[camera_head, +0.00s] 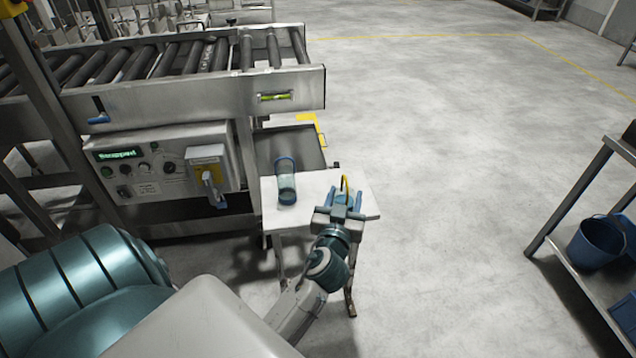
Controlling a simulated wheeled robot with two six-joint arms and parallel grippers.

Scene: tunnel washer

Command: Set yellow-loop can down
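The yellow-loop can (345,198) is small and blue with a thin yellow loop standing up from its top. It is over the right part of a small white table (310,188). My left gripper (341,207) has a finger on either side of the can and looks shut on it. The gripper hides much of the can. I cannot tell whether its base touches the table top. My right gripper is not in view.
A grey-green cylinder (286,183) with blue rims stands on the table's left part. A roller conveyor (190,60) and control panel (160,165) are at left. A metal shelf (570,215) with a blue bucket (594,243) is at right. The floor between is clear.

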